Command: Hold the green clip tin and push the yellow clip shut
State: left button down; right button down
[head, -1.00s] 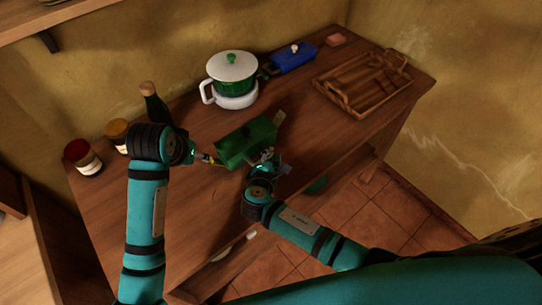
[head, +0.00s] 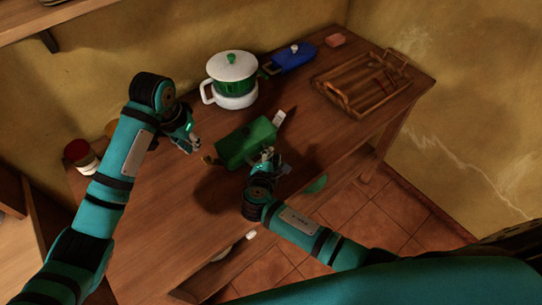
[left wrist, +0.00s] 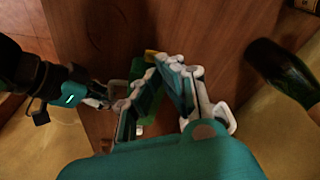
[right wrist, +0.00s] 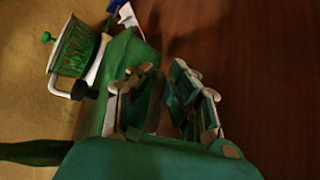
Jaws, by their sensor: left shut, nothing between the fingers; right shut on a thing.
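The green clip tin (head: 240,146) is near the middle of the counter, tilted in the head view. My right gripper (head: 266,155) is shut on its near side wall; the tin also shows in the right wrist view (right wrist: 112,72). The yellow clip (head: 208,160) is at the tin's left end and seems to stick out; I cannot tell whether it is shut. It also shows in the left wrist view (left wrist: 151,55). A pale clip (head: 279,117) is at the other end. My left gripper (head: 193,142) is shut and empty, apart from the tin, up and left of the yellow clip.
A white and green pot (head: 232,80) stands behind the tin. A blue box (head: 293,58) and a wooden tray (head: 362,82) are to the right. A red-lidded jar (head: 80,155) stands left. A dark bottle (left wrist: 283,72) shows in the left wrist view. The left front counter is clear.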

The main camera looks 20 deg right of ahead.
aim_at(211, 161)
pick_arm(q)
jog(key=x, duration=0.2)
jog(key=s+x, duration=0.1)
jog(key=x, duration=0.2)
jog(key=a+x, duration=0.1)
jog(key=x, duration=0.1)
jog(key=shift+s+f, duration=0.1)
jog(key=shift+f, duration=0.4)
pick_arm(e)
jog(key=shift+s+f, duration=0.1)
jog(key=shift+f, duration=0.05)
pick_arm(q)
jog(key=shift+f, duration=0.15)
jog(key=shift+s+d+f, duration=0.1)
jog(key=shift+s+f, duration=0.05)
pick_arm(e)
jog(key=shift+a, duration=0.1)
pick_arm(q)
jog(key=shift+d, duration=0.1)
dwell(0.4)
